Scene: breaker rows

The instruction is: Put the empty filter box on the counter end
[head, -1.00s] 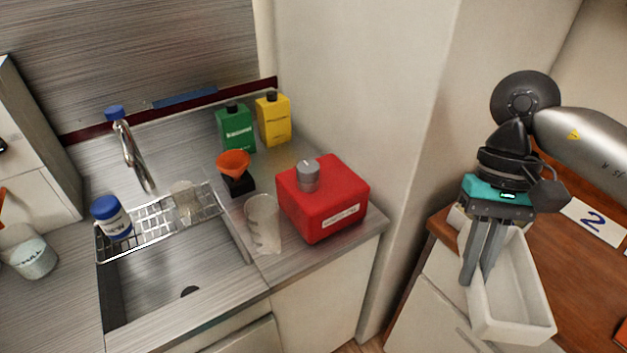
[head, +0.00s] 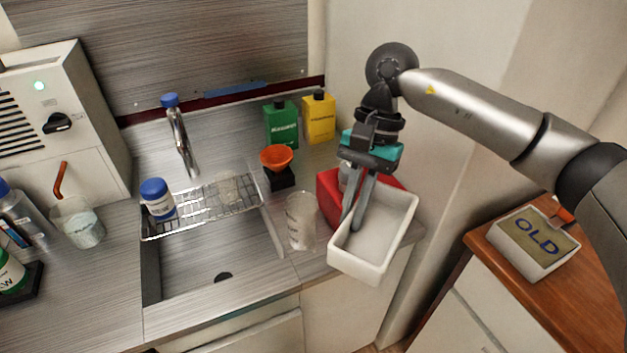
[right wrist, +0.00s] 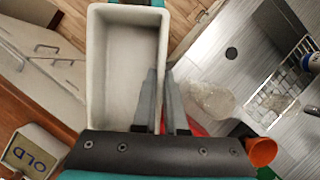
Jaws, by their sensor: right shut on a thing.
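The empty filter box is an open white box (head: 374,262). My right gripper (head: 352,222) is shut on one of its side walls, with one finger inside. In the head view the box hangs in front of the red canister (head: 328,186) at the counter's right end (head: 418,232), partly covering both. I cannot tell whether the box touches the counter. In the right wrist view the box (right wrist: 95,70) shows an empty inside, with the fingers at its right wall. My left gripper is not in view.
A clear beaker (head: 300,222) stands just left of the box. An orange funnel (head: 276,157), a green bottle (head: 281,124) and a yellow bottle (head: 319,117) stand behind. The sink (head: 215,255) lies left. A box marked OLD (head: 530,245) sits on the wooden top (head: 490,238).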

